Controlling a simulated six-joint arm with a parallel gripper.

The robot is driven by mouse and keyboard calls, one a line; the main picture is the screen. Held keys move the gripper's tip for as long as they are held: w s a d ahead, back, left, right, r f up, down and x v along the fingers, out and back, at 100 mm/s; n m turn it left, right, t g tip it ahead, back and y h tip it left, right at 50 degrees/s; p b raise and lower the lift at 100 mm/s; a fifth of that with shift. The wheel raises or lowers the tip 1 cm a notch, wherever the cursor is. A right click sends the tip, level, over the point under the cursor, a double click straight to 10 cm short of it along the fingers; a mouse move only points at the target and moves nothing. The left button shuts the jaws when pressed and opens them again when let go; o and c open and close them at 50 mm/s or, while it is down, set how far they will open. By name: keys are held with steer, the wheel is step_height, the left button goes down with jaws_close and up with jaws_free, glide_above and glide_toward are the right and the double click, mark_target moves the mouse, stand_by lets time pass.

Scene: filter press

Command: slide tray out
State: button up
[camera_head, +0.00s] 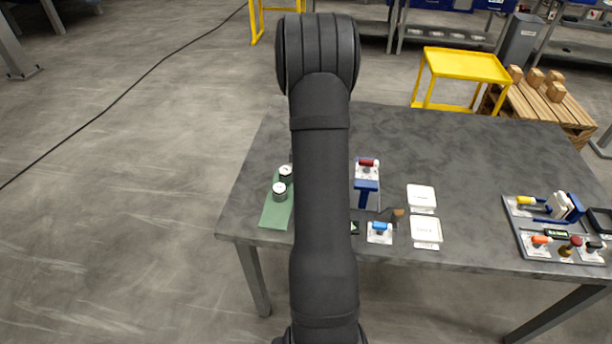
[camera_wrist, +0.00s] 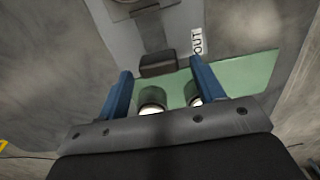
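In the wrist view, the two blue fingers of my gripper (camera_wrist: 161,66) stand apart with nothing clamped between them. A dark block, seemingly a tray handle (camera_wrist: 157,64), sits ahead between the fingertips at the end of a grey strip (camera_wrist: 150,32). This strip may be the tray; I cannot tell how far it is in. A white label reading "OUT" (camera_wrist: 197,40) lies right of it. Contact between fingers and handle cannot be made out. In the head view my arm hides the gripper and this part of the table.
Two metal cylinders (camera_head: 280,190) stand on a green mat (camera_head: 275,213) left of my arm. The table's back (camera_head: 440,135) is clear.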

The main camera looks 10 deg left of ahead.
step_height(320, 180, up, 18)
steer(key=shift+f, duration=0.25)
stand_by(0.3)
steer(key=f, duration=1.7)
steer(key=shift+d+f, duration=0.2)
steer(key=shift+f, duration=0.05)
